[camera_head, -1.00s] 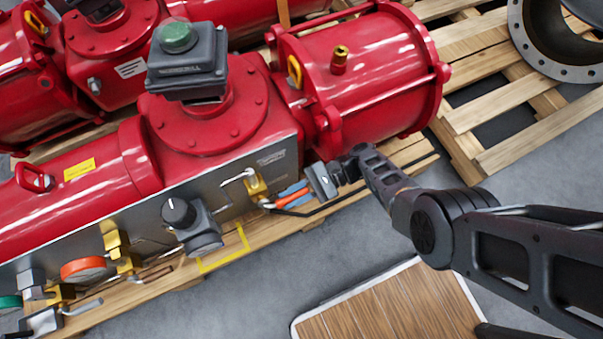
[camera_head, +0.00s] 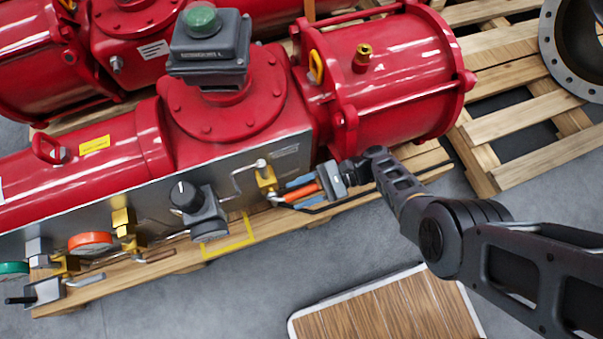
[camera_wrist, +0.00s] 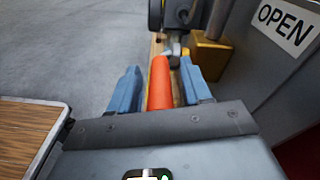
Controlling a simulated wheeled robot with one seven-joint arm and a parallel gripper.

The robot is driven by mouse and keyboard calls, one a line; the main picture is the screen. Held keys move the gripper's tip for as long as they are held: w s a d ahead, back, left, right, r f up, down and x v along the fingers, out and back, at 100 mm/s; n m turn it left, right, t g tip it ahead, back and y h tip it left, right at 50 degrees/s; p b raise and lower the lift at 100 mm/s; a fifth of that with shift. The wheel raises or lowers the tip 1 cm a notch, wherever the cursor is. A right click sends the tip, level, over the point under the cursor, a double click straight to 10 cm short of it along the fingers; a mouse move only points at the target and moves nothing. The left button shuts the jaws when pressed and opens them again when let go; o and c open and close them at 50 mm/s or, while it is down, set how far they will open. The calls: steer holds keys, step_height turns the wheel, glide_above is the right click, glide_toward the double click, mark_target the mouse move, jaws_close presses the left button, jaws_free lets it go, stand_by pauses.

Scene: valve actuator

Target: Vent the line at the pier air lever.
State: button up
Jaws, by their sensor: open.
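The orange lever handle (camera_head: 300,193) sticks out from a brass valve (camera_head: 266,178) low on the front panel of the red actuator. My gripper (camera_head: 303,189) is at the lever with its blue fingers open, one on each side of the orange handle. In the wrist view the orange handle (camera_wrist: 160,84) lies between the two blue fingers (camera_wrist: 160,92), with a narrow gap to each. An "OPEN" label (camera_wrist: 286,26) shows on the panel at the upper right. Which lever this is cannot be read.
The actuator (camera_head: 390,85) rests on a wooden pallet (camera_head: 160,268). A wood-topped platform (camera_head: 385,310) lies on the grey floor, which has free room.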

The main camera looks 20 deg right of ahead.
mark_target(302, 192)
steer(key=shift+r, duration=0.15)
step_height(302, 192, up, 4)
steer(key=p, duration=0.3)
steer(key=shift+p, duration=0.4)
steer(key=s+d+r+p, duration=0.3)
steer(key=d+r, duration=0.3)
steer(key=d, duration=0.5)
steer(key=shift+s+r+p, duration=0.35)
steer(key=shift+s, duration=0.1)
